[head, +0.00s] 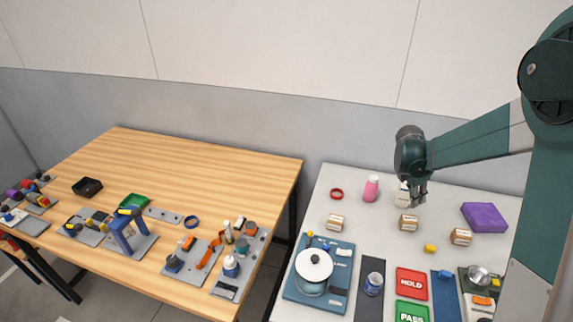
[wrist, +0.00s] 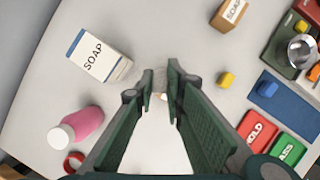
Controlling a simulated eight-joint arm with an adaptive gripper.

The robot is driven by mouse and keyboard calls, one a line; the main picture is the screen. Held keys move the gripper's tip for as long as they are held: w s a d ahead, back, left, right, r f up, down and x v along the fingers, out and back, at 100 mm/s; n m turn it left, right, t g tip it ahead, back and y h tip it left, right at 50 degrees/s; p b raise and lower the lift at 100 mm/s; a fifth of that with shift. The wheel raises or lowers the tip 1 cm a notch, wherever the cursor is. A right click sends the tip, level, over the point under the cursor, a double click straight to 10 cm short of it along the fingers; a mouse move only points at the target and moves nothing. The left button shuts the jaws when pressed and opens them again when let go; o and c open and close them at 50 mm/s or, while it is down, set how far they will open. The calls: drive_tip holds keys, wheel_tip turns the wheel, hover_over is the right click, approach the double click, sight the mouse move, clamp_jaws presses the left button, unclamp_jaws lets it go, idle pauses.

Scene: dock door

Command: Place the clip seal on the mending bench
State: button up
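I cannot surely tell which piece is the clip seal; a small yellow piece (head: 430,248) lies on the grey table and also shows in the wrist view (wrist: 226,80). A small blue piece (head: 445,274) lies on a blue strip nearer me. My gripper (head: 411,200) hangs over the grey table, beside a white carton and above a small brown-and-white box (head: 408,223). In the wrist view its fingers (wrist: 161,85) stand apart, with a small pale patch between the tips. No bench is marked as the mending bench; a wooden bench (head: 200,165) stands at left.
The grey table (head: 385,240) holds a pink bottle (head: 371,188), red ring (head: 337,194), purple block (head: 484,217), HOLD card (head: 411,284) and PASS card (head: 412,312). The wooden bench carries several fixtures at its front; its back is clear. A gap separates the two.

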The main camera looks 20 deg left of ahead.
drive_tip(key=a+n+t+y, duration=0.2)
drive_tip(key=a+n, duration=0.4)
drive_tip(key=a, duration=3.4)
drive_tip(key=s+a+n, duration=0.2)
drive_tip(key=s+a, duration=0.4)
drive_tip(key=a, duration=0.6)
drive_tip(key=s+a+n+y, duration=0.1)
drive_tip(key=s+a, duration=0.4)
drive_tip(key=a, duration=0.6)
drive_tip(key=s+a+n, duration=0.2)
drive_tip(key=s+a, duration=0.4)
drive_tip(key=a, duration=0.6)
drive_tip(key=shift+s+a+f+n+y, duration=0.3)
drive_tip(key=shift+a+f+n+y, duration=0.05)
drive_tip(key=shift+n+y, duration=0.05)
hover_over(219, 211)
drive_tip(key=s, duration=0.2)
drive_tip(key=shift+w+d+f, duration=0.1)
drive_tip(key=shift+f, duration=3.05)
drive_tip(key=shift+f, duration=0.1)
drive_tip(key=shift+f, duration=1.75)
